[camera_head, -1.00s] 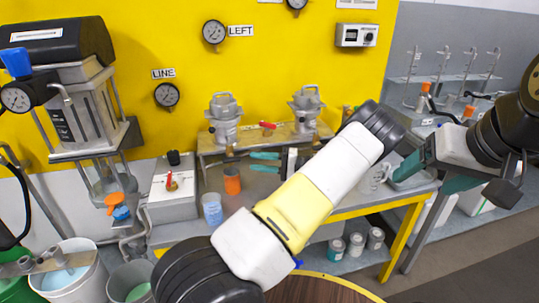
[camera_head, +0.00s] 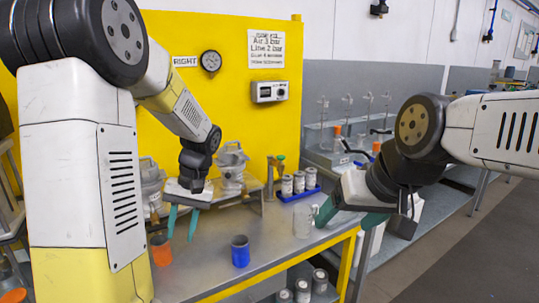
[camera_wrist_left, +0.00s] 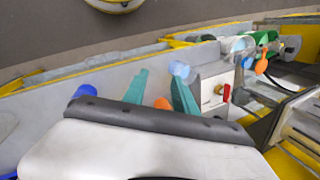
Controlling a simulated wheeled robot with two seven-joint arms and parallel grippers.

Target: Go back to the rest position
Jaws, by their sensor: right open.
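My left gripper (camera_head: 180,238) hangs fingers-down over the near side of the workbench, its two teal fingers apart with nothing between them. In the left wrist view its fingers (camera_wrist_left: 158,95) also stand apart and empty. My right gripper (camera_head: 345,222) is open at the bench's right end, beside a clear mug (camera_head: 303,220); I cannot tell if they touch. An orange cup (camera_head: 160,251) stands below and left of my left gripper, and a blue cup (camera_head: 240,251) stands to its right.
Two metal drum-agitator heads stand on a rack at the back; the right one (camera_head: 231,168) shows best. A blue tray (camera_head: 299,194) holds several small cans. Free bench top (camera_head: 270,233) lies between the cups and the mug. Cans stand on the lower shelf.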

